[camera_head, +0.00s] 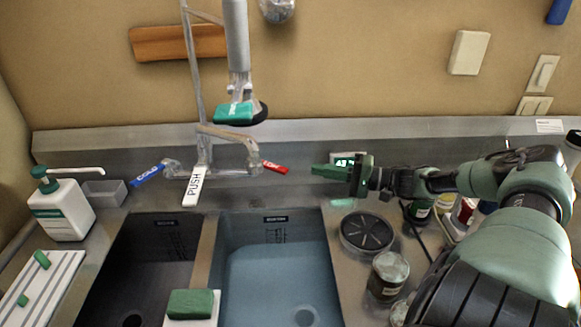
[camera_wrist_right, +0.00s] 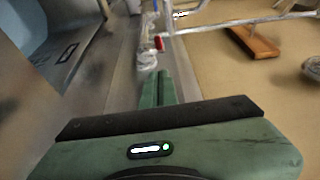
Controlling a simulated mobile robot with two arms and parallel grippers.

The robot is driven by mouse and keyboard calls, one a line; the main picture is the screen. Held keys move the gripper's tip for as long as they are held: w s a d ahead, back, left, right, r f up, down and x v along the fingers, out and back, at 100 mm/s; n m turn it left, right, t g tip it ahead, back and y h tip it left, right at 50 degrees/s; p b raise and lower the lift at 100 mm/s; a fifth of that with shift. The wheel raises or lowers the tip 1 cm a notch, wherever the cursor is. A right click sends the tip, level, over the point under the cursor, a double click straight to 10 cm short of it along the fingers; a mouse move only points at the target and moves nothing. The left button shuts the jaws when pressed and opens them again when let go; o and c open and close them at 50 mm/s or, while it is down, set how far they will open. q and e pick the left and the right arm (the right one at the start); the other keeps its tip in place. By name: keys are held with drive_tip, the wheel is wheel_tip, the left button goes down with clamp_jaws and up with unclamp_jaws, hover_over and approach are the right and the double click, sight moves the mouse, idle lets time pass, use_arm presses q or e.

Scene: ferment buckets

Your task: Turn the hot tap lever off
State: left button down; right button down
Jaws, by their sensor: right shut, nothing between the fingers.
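The red hot tap lever (camera_head: 275,167) is on the right side of the tap body (camera_head: 225,170), angled slightly down to the right. My right gripper (camera_head: 316,171) is shut and empty, its fingertips a short gap to the right of the red lever. In the right wrist view the shut fingers (camera_wrist_right: 157,80) point toward the red lever (camera_wrist_right: 158,43), which lies ahead of them. The blue cold lever (camera_head: 147,175) is on the tap's left side. My left gripper is not in view.
Two sink basins lie below; the right basin (camera_head: 270,270) holds water. A white PUSH lever (camera_head: 194,186) hangs at the tap's front. A round black drain strainer (camera_head: 367,232) and a jar (camera_head: 387,274) stand right of the basin. A soap dispenser (camera_head: 62,208) stands left.

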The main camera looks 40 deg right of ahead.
sight(267, 165)
drive_tip(key=x, duration=0.9)
drive_tip(key=shift+r, duration=0.15)
drive_tip(key=shift+s+a, duration=0.1)
